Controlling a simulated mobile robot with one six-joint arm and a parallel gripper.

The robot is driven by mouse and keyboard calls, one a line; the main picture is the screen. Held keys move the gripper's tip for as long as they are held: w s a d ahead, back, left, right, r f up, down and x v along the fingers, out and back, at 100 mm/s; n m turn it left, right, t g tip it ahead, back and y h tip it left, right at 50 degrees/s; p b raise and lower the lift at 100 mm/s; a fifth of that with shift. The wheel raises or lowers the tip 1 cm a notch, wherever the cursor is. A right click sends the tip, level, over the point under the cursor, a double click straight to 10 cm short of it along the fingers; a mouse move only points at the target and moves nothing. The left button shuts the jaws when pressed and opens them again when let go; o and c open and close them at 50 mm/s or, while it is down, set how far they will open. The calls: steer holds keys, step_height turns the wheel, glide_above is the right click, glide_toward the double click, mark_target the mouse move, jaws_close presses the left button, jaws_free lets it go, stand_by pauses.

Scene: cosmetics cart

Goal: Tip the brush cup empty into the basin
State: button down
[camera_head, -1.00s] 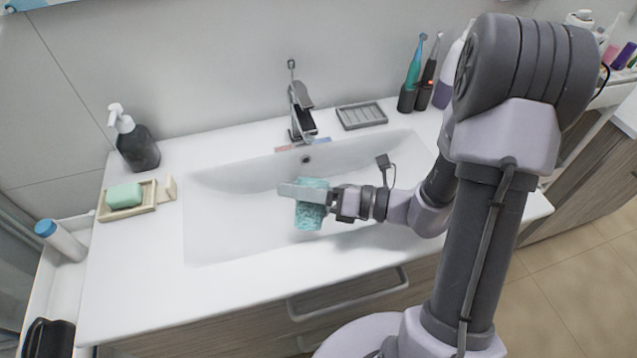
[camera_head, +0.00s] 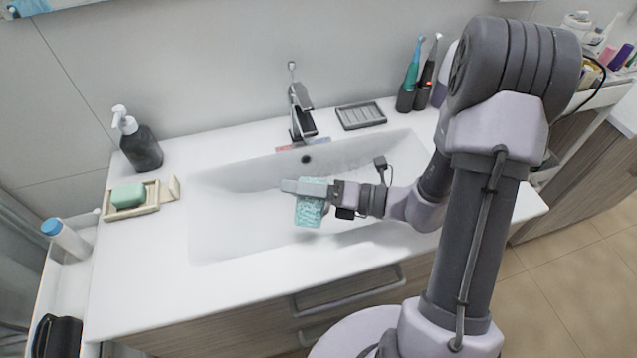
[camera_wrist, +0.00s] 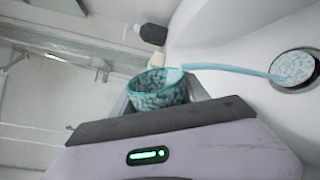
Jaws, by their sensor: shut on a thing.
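My gripper (camera_head: 305,188) is shut on the teal brush cup (camera_head: 310,212) above the white basin (camera_head: 225,225). In the wrist view, the cup (camera_wrist: 160,92) shows a teal rim and mottled wall between my grey fingers. The fingers hide part of the cup. What is left inside is unclear.
The faucet (camera_head: 301,115) stands behind the basin, with a grey soap tray (camera_head: 361,116) to its right. A dark soap dispenser (camera_head: 141,148) and a wooden dish (camera_head: 147,206) with green soap (camera_head: 128,196) are at left. Electric toothbrushes (camera_head: 413,75) stand at back right.

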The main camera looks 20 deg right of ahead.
steer(key=shift+f, duration=0.15)
steer(key=shift+w+r+m+g+p, duration=0.15)
steer(key=shift+r+m+g+p, duration=0.15)
steer(key=shift+m+p, duration=0.6)
stand_by(0.7)
steer(key=shift+w+d+f+m+p, duration=0.45)
steer(key=shift+w+f+m+p, duration=0.1)
steer(key=shift+w+m+p, duration=0.35)
stand_by(0.4)
steer(key=shift+r+m+y+p, duration=0.3)
steer(key=shift+m+p, duration=0.4)
steer(key=shift+p, duration=0.85)
steer(key=shift+w+d+m+g+p, duration=0.15)
steer(key=shift+m+g+p, duration=0.3)
steer(key=shift+p, duration=0.2)
